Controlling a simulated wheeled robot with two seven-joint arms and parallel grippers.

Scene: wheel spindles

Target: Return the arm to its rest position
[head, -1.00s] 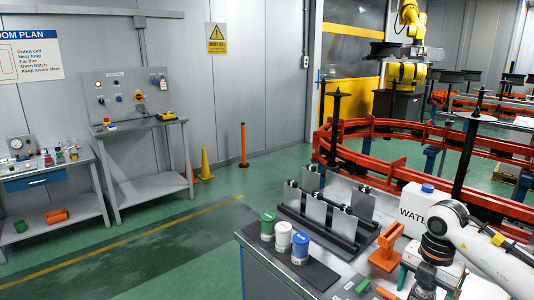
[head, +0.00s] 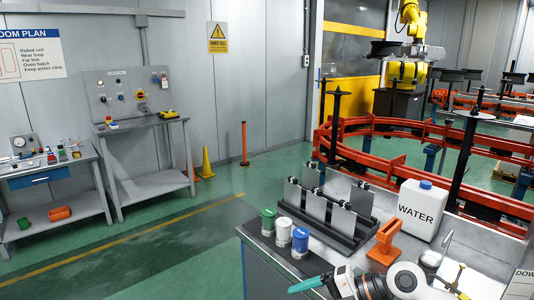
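My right arm enters at the lower right of the head view as white and dark joints. Its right gripper (head: 310,284) lies low at the bottom edge and points left, over the front of the bench. A teal, finger-like part shows at its tip. I cannot tell whether the fingers are apart or hold anything. My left gripper is not in view.
Close to the arm on the bench (head: 265,262) stand an orange stand (head: 384,242), a white WATER jug (head: 422,208), a rack of grey plates (head: 318,208), and green, white and blue cups (head: 284,230). An orange rail loop (head: 400,172) lies behind. The floor left is clear.

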